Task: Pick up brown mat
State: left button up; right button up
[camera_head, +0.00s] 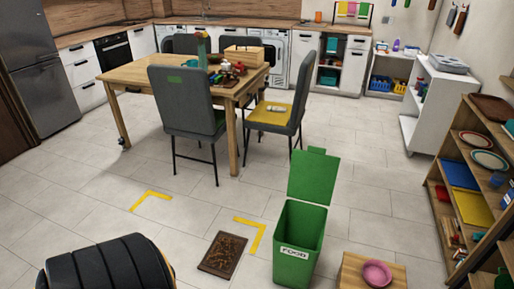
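A brown mat (223,255) with a lighter pattern lies flat on the tiled floor in the lower middle of the head view. It is just left of the green bin and below a yellow floor marking. Nothing visible rests on it. Neither of my grippers shows in this view.
A green food bin (301,241) with its lid up stands right of the mat. A wooden box (350,272) with a pink bowl (376,273) is further right. A black rounded object (105,265) is at lower left. Chairs surround the table (118,75). Floor between is clear.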

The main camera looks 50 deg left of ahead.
aim_at(223, 256)
jog(key=j+z, duration=0.2)
jog(key=j, duration=0.2)
jog(key=j+z, duration=0.2)
jog(key=j, duration=0.25)
jog(key=k+j+z, duration=0.25)
jog(key=j, duration=0.15)
jog(key=j+z, duration=0.2)
jog(key=j, duration=0.2)
jog(key=k+j+z, duration=0.2)
jog(key=j, duration=0.15)
jog(key=k+j+z, duration=0.2)
jog(key=j, duration=0.2)
jog(key=i, duration=0.1)
